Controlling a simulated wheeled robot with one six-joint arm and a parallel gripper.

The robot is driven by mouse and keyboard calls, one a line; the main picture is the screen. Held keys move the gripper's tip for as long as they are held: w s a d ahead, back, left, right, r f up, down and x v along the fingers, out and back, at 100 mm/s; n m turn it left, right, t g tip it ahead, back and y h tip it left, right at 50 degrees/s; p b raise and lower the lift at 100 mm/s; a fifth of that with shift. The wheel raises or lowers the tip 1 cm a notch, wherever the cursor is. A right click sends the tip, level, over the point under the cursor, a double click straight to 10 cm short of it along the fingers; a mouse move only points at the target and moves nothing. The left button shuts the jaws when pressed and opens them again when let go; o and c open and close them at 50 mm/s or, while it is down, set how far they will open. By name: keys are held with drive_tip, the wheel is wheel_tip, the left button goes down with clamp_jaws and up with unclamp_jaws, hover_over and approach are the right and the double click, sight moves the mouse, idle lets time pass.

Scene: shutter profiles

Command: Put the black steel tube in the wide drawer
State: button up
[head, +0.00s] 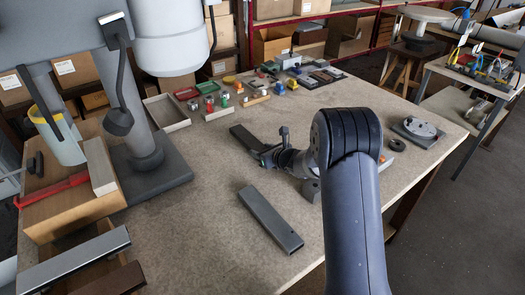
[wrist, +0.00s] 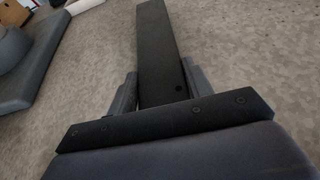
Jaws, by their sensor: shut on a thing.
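My gripper (head: 273,155) is at the middle of the workbench, low over its top. It is shut on a long black bar, which I take to be the black steel tube (head: 244,138). The tube points away to the back left in the head view. In the wrist view the tube (wrist: 157,45) runs straight out from between the two fingers (wrist: 160,88), with a small round hole near its held end. I cannot tell whether it touches the bench. A wooden unit (head: 75,205) with drawer-like parts stands at the left; which part is the wide drawer is unclear.
A dark grey bar (head: 270,218) lies on the bench (head: 200,245) nearer me. A machine with a grey base (head: 155,178) stands at the left. Trays and small parts (head: 215,105) sit at the back.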

idle(0.3)
drive_tip(key=o, duration=1.4)
drive_tip(key=shift+f, duration=0.1)
drive_tip(key=shift+c, duration=0.2)
